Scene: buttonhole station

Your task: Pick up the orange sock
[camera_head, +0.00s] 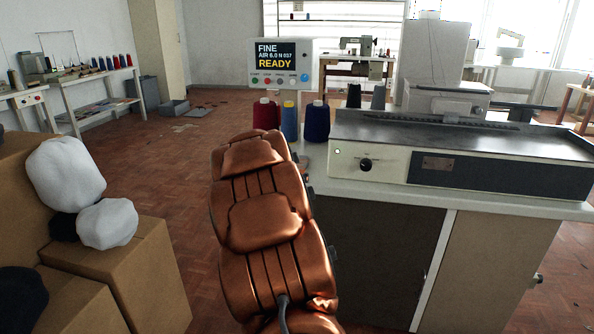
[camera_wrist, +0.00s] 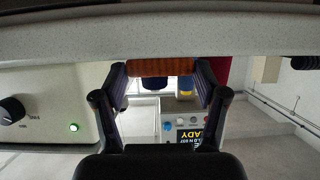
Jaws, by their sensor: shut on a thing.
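The orange sock (camera_wrist: 160,67) shows in the wrist view as a ribbed orange band across the gap between my fingertips. My gripper (camera_wrist: 161,78) has a finger at each end of the band and is shut on it. The pale worktop edge (camera_wrist: 160,38) lies just beyond the sock in that view. In the head view my copper-coloured arm hides the gripper, and I cannot make out the sock there.
In the head view the machine (camera_head: 370,165) stands on the worktop to the right. Red (camera_head: 266,116), light blue (camera_head: 290,122) and dark blue spools (camera_head: 316,122) stand close beyond my arm. Cardboard boxes (camera_head: 128,280) with white bundles (camera_head: 107,223) are at left. Open floor lies between.

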